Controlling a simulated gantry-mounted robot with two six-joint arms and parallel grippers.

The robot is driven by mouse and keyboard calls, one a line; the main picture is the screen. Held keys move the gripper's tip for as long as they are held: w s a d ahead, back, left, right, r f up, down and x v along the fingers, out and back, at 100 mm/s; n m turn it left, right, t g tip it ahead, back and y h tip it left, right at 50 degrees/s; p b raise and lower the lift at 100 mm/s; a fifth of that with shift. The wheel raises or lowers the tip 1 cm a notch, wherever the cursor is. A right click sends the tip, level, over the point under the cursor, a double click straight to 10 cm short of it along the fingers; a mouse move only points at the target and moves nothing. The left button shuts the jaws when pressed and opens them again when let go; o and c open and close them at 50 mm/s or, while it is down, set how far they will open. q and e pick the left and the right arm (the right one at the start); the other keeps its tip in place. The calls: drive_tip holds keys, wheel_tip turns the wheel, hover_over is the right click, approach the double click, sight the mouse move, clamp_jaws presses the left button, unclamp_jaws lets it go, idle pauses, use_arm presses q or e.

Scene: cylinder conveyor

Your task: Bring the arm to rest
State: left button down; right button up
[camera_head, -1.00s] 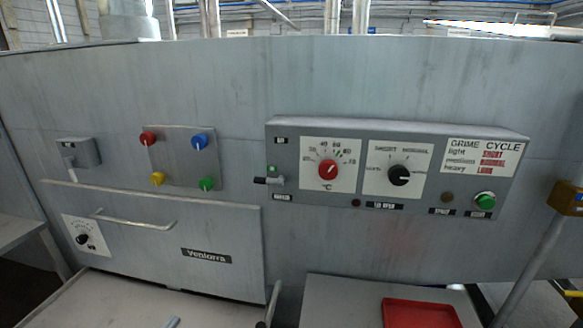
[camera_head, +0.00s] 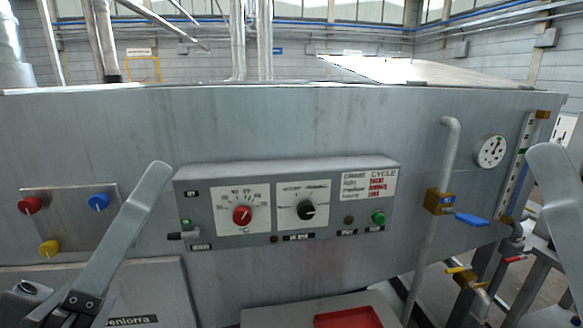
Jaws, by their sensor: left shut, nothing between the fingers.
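My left gripper (camera_head: 154,175) rises from the lower left of the head view, its long grey finger pointing up and right. It is shut and empty, and appears in front of the machine between the coloured knobs and the control box. At the right edge, a rounded grey finger of my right gripper (camera_head: 550,160) shows. The rest of that gripper is cut off, so I cannot tell whether it is open or shut.
A grey control box (camera_head: 350,225) with red and black dials sits on the machine's front panel (camera_head: 290,125). A pipe with a blue-handled valve (camera_head: 470,219) and a gauge (camera_head: 491,151) are to the right. A red tray (camera_head: 350,318) lies below.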

use_arm(q)
drive_tip(key=s+a+r+m+t+y, duration=0.2)
drive_tip(key=s+a+r+t+y, duration=0.25)
drive_tip(key=y, duration=0.45)
wheel_tip(320, 180, up, 36)
drive_tip(key=a+m+p, duration=0.1)
drive_tip(key=p, duration=3.6)
drive_tip(key=shift+a+r+m+g+p, duration=0.15)
drive_tip(key=shift+a+m+g+p, duration=0.15)
drive_tip(key=shift+a+g+p, duration=0.15)
